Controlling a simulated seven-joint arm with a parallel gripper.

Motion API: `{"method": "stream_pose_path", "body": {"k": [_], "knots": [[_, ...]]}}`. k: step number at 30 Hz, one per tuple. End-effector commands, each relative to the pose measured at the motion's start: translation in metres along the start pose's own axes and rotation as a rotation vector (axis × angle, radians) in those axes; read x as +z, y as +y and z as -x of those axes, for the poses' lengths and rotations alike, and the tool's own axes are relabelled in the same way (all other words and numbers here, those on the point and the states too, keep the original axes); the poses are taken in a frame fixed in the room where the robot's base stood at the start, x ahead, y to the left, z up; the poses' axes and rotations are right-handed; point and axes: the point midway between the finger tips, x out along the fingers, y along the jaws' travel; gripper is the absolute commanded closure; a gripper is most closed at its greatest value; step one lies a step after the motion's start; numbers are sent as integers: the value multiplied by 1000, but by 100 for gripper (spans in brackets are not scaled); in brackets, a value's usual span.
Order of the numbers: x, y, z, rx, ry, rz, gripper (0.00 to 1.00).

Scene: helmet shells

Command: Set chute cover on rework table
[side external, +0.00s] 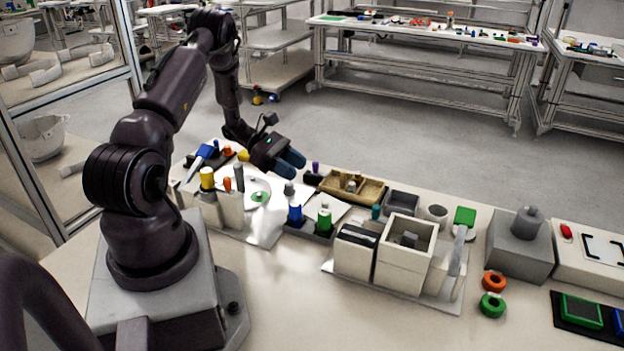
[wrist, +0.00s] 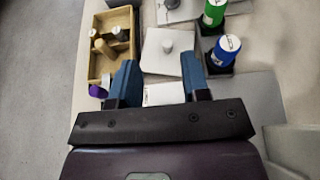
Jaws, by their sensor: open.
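A pale square plate with a grey round knob, which looks like the chute cover (wrist: 155,62), lies flat beyond my fingertips in the wrist view. It sits between a wooden tray and two bottles. In the side view it is partly hidden among the bottles. I cannot tell which surface is the rework table.
The wooden tray (side external: 371,197) holds small pegs. A blue bottle (side external: 295,215) and a green bottle (side external: 324,222) stand close by in a dark holder. Pale open boxes (side external: 403,262) stand to the right. The bench front (side external: 290,310) is clear. Another bench (side external: 420,30) stands behind, across the floor.

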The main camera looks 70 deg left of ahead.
Motion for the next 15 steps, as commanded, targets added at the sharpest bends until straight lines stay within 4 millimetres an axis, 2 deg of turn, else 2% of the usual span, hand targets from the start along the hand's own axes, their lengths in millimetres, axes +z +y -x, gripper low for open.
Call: {"method": "stream_pose_path", "body": {"k": [1,4,8,10,13,15], "knots": [[0,0,11,2,2,0,57],[0,0,25,1,1,-2,57],[1,0,35,-2,1,-3,57],[8,0,35,-18,11,-22,57],[35,-2,26,-77,53,-101,57],[66,-8,15,-148,103,-201,57]]}}
